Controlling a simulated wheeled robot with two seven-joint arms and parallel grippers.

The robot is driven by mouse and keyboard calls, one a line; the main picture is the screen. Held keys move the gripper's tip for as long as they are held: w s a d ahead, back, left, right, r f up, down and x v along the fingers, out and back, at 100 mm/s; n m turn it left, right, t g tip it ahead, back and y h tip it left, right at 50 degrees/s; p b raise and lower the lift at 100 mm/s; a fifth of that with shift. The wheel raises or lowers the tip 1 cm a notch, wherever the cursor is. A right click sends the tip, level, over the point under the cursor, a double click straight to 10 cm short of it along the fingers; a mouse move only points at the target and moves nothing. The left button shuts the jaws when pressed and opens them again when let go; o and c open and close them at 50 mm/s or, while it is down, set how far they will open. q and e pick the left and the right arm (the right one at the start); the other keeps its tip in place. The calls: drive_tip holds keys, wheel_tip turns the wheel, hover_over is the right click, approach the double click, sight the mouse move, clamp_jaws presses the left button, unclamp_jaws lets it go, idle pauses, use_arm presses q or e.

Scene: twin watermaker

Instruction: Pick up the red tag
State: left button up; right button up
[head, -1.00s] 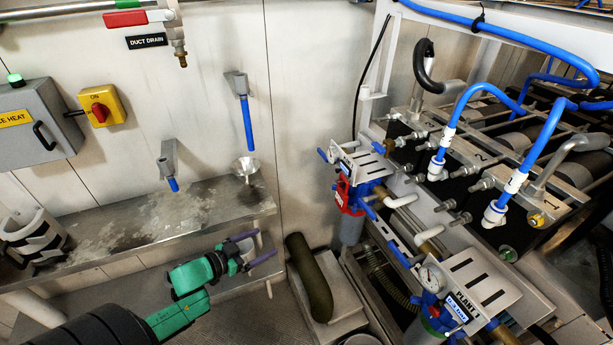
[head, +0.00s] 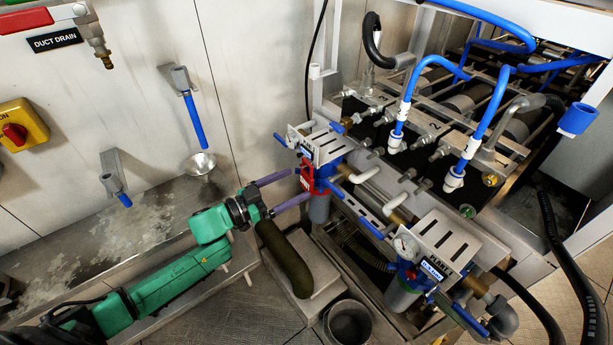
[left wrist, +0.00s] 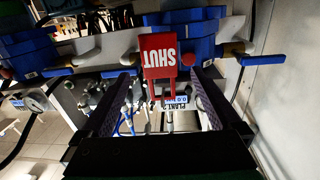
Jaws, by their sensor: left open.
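The red tag (head: 307,179) hangs on the front of the rear filter unit, against its blue body. In the left wrist view the red tag (left wrist: 160,57) is a plate reading SHUT upside down, with two red prongs pointing down the picture. My left gripper (head: 299,185) is open, its two purple fingers reaching toward the tag. In the left wrist view my left gripper (left wrist: 161,78) has one finger on each side of the tag, with a gap to each. The fingers do not grip it. My right gripper is not in view.
Blue valve handles (head: 371,228) stick out close to the tag. A second unit with a gauge (head: 406,246) stands nearer, at right. A dark green hose (head: 285,260) and a grey bucket (head: 348,324) are below. A metal shelf (head: 95,240) runs along the wall.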

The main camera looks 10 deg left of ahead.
sight(307, 177)
use_arm(q)
drive_tip(key=x, duration=0.2)
drive_tip(key=shift+w+d, duration=0.25)
drive_tip(key=shift+d, duration=0.05)
drive_tip(key=shift+w, duration=0.1)
drive_tip(key=c, duration=1.4)
drive_tip(key=shift+a, duration=0.1)
drive_tip(key=shift+c, duration=0.2)
